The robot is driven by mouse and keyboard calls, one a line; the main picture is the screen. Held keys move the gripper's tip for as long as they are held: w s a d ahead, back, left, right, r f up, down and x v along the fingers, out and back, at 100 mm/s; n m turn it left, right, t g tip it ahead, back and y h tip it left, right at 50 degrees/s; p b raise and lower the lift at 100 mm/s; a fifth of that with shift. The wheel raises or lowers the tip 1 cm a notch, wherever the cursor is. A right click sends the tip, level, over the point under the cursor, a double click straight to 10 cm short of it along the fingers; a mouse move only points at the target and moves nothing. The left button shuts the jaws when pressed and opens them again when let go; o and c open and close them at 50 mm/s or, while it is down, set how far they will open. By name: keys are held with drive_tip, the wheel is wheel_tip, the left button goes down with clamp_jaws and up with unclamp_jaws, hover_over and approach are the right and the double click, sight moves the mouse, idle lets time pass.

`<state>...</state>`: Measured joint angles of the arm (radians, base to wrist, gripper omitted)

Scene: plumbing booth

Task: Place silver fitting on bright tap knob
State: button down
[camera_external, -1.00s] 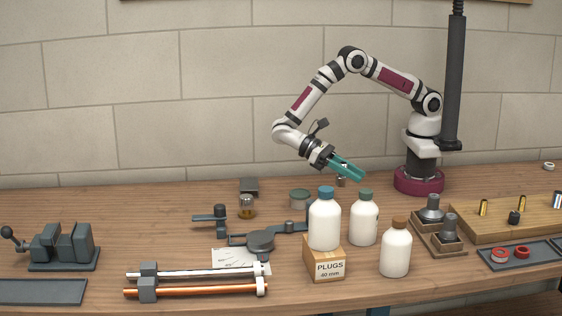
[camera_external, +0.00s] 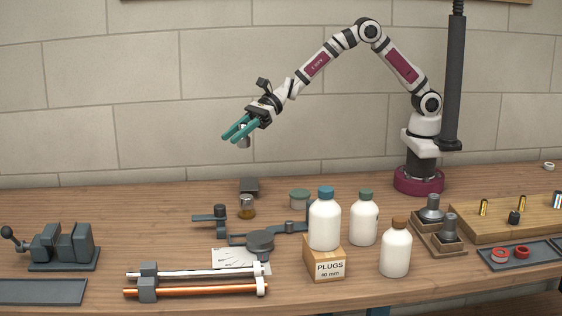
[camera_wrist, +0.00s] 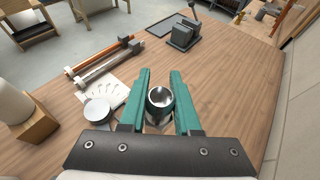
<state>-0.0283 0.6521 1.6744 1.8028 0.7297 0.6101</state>
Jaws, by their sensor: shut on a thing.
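My gripper (camera_external: 232,136) has teal fingers and is shut on a silver fitting (camera_external: 243,142), held high above the left-middle of the bench. In the wrist view the round, hollow fitting (camera_wrist: 160,97) sits between the fingers, its bright opening facing the camera. I cannot tell for sure which thing is the bright tap knob. Two grey, knob-topped pieces stand on wooden bases at the right, a rear one (camera_external: 432,204) and a front one (camera_external: 448,225). Neither shows in the wrist view.
White bottles, one (camera_external: 324,224) on a PLUGS box (camera_external: 325,262), stand mid-bench. Pipes (camera_external: 195,290) lie in front, a vise (camera_external: 65,246) at left, a wooden rack (camera_external: 500,225) at right.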

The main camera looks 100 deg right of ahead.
hover_over(246, 206)
drive_tip(key=w, duration=0.2)
wheel_tip(246, 206, down, 14)
drive_tip(key=shift+f, duration=0.25)
drive_tip(key=shift+w+d+f, duration=0.1)
drive_tip(key=c, duration=0.6)
unclamp_jaws()
